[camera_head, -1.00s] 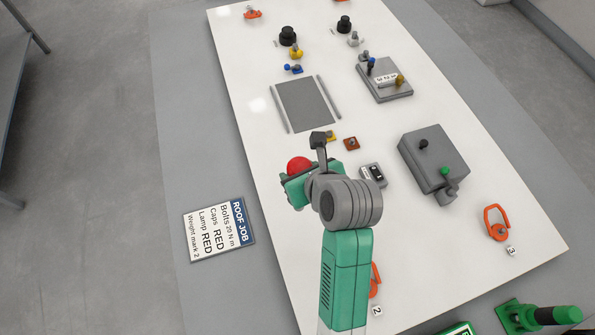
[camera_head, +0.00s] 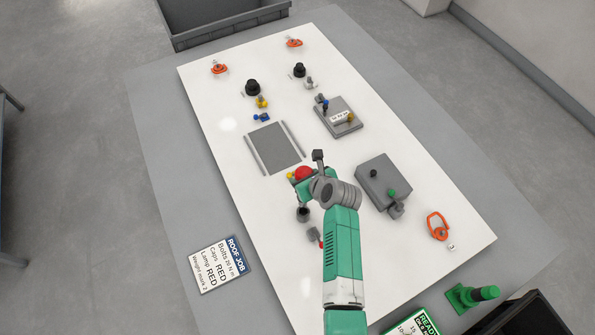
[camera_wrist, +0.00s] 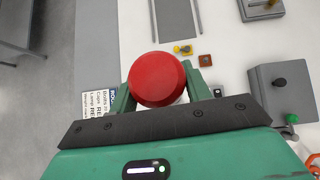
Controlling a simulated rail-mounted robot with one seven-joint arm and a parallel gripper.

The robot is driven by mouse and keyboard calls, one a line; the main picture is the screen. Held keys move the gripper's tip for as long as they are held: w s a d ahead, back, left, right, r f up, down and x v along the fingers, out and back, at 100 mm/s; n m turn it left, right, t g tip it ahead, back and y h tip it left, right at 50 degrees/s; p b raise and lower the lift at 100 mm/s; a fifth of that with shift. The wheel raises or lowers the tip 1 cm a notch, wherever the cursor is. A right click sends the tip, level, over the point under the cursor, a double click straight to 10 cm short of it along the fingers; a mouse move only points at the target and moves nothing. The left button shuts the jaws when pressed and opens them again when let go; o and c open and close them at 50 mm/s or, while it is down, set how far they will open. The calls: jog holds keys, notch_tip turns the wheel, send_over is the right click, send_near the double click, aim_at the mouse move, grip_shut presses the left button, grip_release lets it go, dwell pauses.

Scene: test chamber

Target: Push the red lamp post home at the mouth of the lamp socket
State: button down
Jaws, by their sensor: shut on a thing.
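The red lamp post shows as a round red dome (camera_head: 305,173) at my gripper (camera_head: 306,179). In the wrist view the red dome (camera_wrist: 157,79) sits between the two green fingers, and my gripper (camera_wrist: 160,85) is shut on it. The dome hides whatever is below it, so I cannot see the post's lower end. A small dark cup-shaped piece (camera_head: 303,214) stands on the white board just below my gripper in the head view. It may be the lamp socket; the lamp appears apart from it. In the wrist view no socket mouth is visible.
A grey plate (camera_head: 273,148) between two rails lies beyond my gripper. A grey box (camera_head: 383,182) with black and green knobs stands to the right. A small red-and-grey piece (camera_head: 314,235) lies near my arm. A sign (camera_head: 220,265) reads Lamp RED.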

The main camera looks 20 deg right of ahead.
jog(key=shift+s+r+p, duration=0.1)
jog(key=shift+p, duration=0.3)
notch_tip(320, 180, down, 6)
jog(key=b, duration=0.4)
jog(key=shift+b, duration=0.35)
jog(key=shift+d+f+b, duration=0.1)
jog(key=shift+f+b, duration=1.8)
jog(key=shift+f, duration=1.25)
dwell(1.4)
jog(key=c, duration=0.6)
grip_release()
jog(key=shift+r, duration=0.1)
jog(key=a+p+v, duration=0.1)
jog(key=p+v, duration=0.2)
jog(key=v, duration=0.4)
jog(key=shift+s+d+r+p, duration=0.2)
jog(key=shift+s+d+p, duration=0.15)
jog(key=shift+d+p, duration=0.1)
